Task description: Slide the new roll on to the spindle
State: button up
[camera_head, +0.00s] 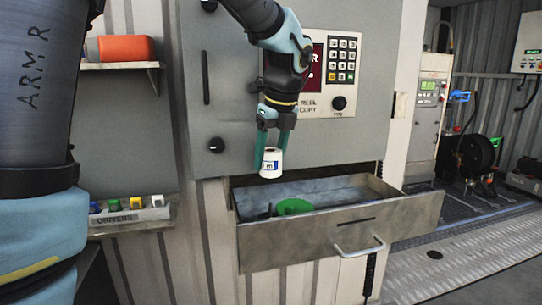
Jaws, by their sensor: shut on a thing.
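My gripper (268,153) points down in front of the grey cabinet and is shut on a small white roll (271,163) with dark print on it. The roll hangs above the left part of an open drawer (316,240). Inside the drawer lies a green round piece (294,206), with a small dark part at its left. I cannot tell for sure whether that dark part is the spindle. The drawer's front wall hides most of its floor.
A keypad panel (335,73) with a small screen is on the cabinet above the drawer. The drawer handle (359,248) sticks out in front. A pump (427,115) and hose reel (476,155) stand at right.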

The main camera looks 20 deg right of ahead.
notch_tip(320, 180, down, 6)
jog(key=b, duration=0.5)
jog(key=shift+r, duration=0.15)
jog(key=shift+f, duration=0.5)
dwell(0.3)
jog(key=shift+f, duration=0.2)
jog(key=shift+f, duration=0.5)
jog(key=shift+f, duration=0.15)
dwell(0.3)
jog(key=shift+f, duration=0.5)
jog(key=shift+f, duration=0.15)
jog(key=shift+f, duration=0.45)
